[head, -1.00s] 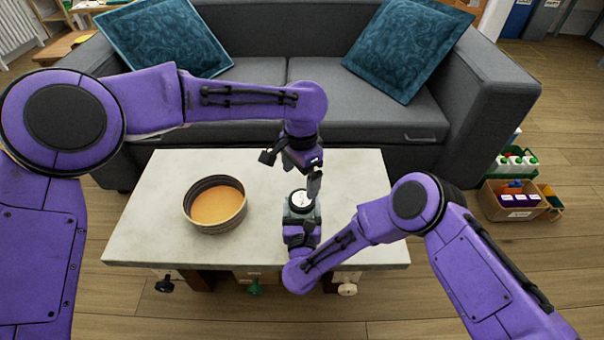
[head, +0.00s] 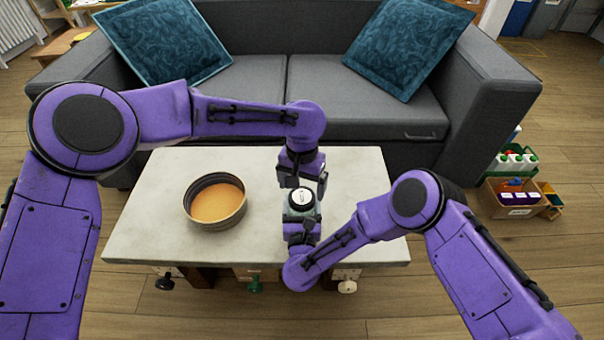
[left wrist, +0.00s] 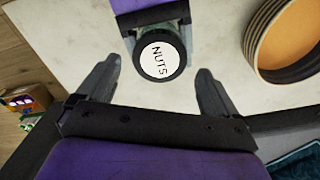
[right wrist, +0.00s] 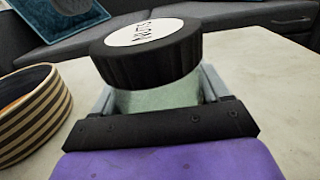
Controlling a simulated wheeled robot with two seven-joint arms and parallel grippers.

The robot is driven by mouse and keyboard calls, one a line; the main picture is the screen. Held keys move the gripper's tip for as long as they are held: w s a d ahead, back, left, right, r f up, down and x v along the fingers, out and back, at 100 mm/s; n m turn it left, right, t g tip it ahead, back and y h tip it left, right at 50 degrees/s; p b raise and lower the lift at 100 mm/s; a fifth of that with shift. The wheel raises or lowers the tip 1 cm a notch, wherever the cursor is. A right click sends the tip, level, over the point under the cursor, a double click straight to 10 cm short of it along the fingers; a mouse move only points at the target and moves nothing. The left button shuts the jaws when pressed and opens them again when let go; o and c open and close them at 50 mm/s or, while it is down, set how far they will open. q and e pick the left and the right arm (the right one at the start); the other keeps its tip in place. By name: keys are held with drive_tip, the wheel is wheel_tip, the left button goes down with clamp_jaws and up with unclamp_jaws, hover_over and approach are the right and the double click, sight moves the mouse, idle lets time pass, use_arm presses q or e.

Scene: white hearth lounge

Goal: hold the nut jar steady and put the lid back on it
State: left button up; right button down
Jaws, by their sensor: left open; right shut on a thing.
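The nut jar, pale green glass (right wrist: 158,100), stands on the table with my right gripper (head: 301,218) shut around its body. The black lid (right wrist: 147,56) with a white NUTS label sits on top of the jar; I cannot tell if it is fully seated. The lid also shows in the head view (head: 301,197) and in the left wrist view (left wrist: 160,61). My left gripper (head: 302,182) is open and empty, just behind and above the lid. In the left wrist view its fingers (left wrist: 153,78) stand apart on either side of the lid, not touching it.
A striped bowl (head: 215,202) with an orange inside stands left of the jar on the pale table (head: 150,225). A grey sofa (head: 350,105) with teal cushions is behind the table. The table top right of the jar is mostly clear.

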sight(302, 196)
use_arm(q)
drive_tip(key=shift+f, duration=1.8)
drive_tip(key=c, duration=1.1)
drive_tip(key=m, duration=0.6)
drive_tip(key=shift+m, duration=0.3)
drive_tip(key=m, duration=0.5)
drive_tip(key=shift+m, duration=0.3)
drive_tip(key=o, duration=1.2)
wheel_tip(302, 196, up, 12)
